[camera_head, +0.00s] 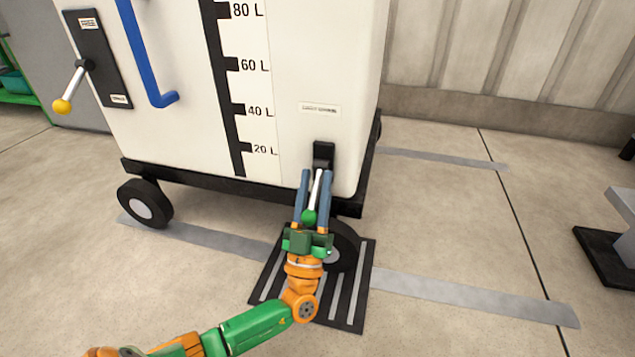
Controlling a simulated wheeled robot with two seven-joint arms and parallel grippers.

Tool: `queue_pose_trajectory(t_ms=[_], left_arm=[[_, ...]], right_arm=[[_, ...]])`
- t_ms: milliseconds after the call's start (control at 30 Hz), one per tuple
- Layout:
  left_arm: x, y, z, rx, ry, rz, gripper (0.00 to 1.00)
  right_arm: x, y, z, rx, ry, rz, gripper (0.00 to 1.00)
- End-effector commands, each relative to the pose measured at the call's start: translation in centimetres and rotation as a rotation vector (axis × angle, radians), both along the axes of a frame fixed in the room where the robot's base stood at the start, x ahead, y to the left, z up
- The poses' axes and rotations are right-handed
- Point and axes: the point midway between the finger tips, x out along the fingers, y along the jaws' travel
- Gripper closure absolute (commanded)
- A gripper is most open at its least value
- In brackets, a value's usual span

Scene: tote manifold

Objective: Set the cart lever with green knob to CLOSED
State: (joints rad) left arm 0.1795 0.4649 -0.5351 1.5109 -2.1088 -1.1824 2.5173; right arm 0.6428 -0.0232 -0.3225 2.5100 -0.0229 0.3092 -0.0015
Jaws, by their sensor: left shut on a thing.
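The cart lever (316,190) with the green knob (309,217) comes out of a black mount (323,153) low on the right of the cart's white front. The lever points down and toward me. My left gripper (314,185) has its two blue-grey fingers on either side of the lever and is shut on it, with the knob between the fingers close to the palm. The cart (290,60) is a white tank on a dark wheeled base. A small label (320,109) sits above the mount, too small to read. My right gripper is not in view.
A second lever with a yellow knob (62,106) sits on a black plate at the cart's left. A blue handle (146,60) hangs on the front. A black slotted floor grate (347,310) lies under the right wheel. Open floor (460,230) lies to the right.

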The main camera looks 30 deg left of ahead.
Motion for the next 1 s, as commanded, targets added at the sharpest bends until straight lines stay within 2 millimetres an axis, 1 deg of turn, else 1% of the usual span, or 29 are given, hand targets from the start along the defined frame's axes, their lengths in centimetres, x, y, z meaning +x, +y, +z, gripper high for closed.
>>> queue_pose_trajectory(t_ms=[300,333,367,667,767,900,1000], left_arm=[[0.1,0.1,0.0,0.0,0.001,0.003,1.0],[0.1,0.1,0.0,-0.001,0.002,0.002,0.54],[0.1,0.1,0.0,0.0,0.001,0.003,0.52],[-0.2,0.0,-0.3,-0.001,0.002,0.002,0.52],[-1.2,-0.4,-1.6,0.0,0.006,0.002,0.52],[-3.1,-1.1,-3.9,0.0,0.005,0.001,0.52],[-4.0,-1.4,-5.0,0.001,0.004,0.001,0.52]], right_arm=[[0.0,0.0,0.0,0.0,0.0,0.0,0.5],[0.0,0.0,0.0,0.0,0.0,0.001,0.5],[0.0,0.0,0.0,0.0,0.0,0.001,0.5],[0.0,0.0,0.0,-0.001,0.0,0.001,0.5],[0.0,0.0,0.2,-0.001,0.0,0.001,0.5],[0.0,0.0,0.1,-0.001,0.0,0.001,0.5],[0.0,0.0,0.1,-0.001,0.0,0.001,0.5]])
